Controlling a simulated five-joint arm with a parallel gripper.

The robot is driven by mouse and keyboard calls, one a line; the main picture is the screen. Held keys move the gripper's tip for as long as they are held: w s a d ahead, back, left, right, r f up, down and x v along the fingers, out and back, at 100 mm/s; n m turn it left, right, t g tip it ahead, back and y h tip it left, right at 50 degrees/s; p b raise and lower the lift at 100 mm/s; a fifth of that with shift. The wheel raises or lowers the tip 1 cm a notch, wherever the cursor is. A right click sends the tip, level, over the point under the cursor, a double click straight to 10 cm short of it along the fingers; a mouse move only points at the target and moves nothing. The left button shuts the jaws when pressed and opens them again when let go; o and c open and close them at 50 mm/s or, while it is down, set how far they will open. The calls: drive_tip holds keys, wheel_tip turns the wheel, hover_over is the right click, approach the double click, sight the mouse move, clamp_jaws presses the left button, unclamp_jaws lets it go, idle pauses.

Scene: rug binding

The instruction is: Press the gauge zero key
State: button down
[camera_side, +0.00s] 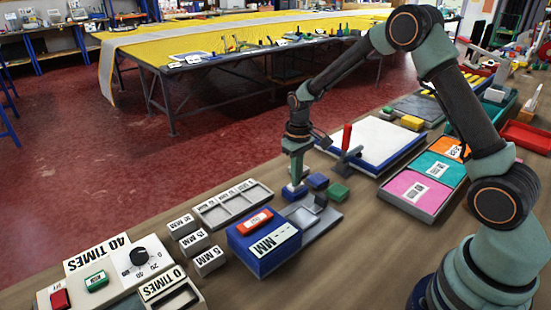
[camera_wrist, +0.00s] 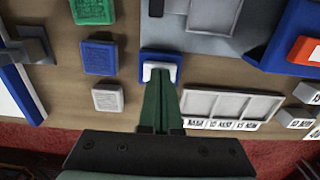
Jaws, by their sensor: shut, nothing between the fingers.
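The blue gauge box (camera_side: 264,243) stands on the bench with a white MM display. A red-orange key (camera_side: 254,221) with a pale label is on its top; the lettering is too small to read. In the wrist view the key (camera_wrist: 305,50) and part of the blue box (camera_wrist: 277,50) show at the right edge. My gripper (camera_side: 296,184) is shut and empty, pointing down, left of the picture's middle column of blocks and beyond the gauge box. In the wrist view its tips (camera_wrist: 160,80) are over a small blue block with a white top (camera_wrist: 160,59); whether they touch is unclear.
Blue (camera_side: 317,181) and green (camera_side: 338,192) blocks stand right of my gripper. A grey plate with a raised fixture (camera_side: 314,213) lies beside the gauge box. A compartment tray (camera_side: 232,204), several labelled grey blocks (camera_side: 194,241) and a dial panel (camera_side: 140,262) are to the left.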

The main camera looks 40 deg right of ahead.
drive_tip(key=shift+s+f, duration=0.15)
drive_tip(key=shift+f, duration=0.95)
wheel_tip(320, 180, up, 15)
drive_tip(key=shift+w, duration=0.4)
idle(0.4)
drive_tip(key=s+a+r+t, duration=0.2)
drive_tip(key=s+r, duration=0.2)
drive_tip(key=s, duration=0.5)
drive_tip(key=s+a+r+t, duration=0.2)
drive_tip(key=s+r+t, duration=0.1)
drive_tip(key=s, duration=0.6)
drive_tip(key=shift+s+a+r+t, duration=0.2)
drive_tip(key=shift+r+t, duration=0.1)
drive_tip(key=shift+r, duration=0.15)
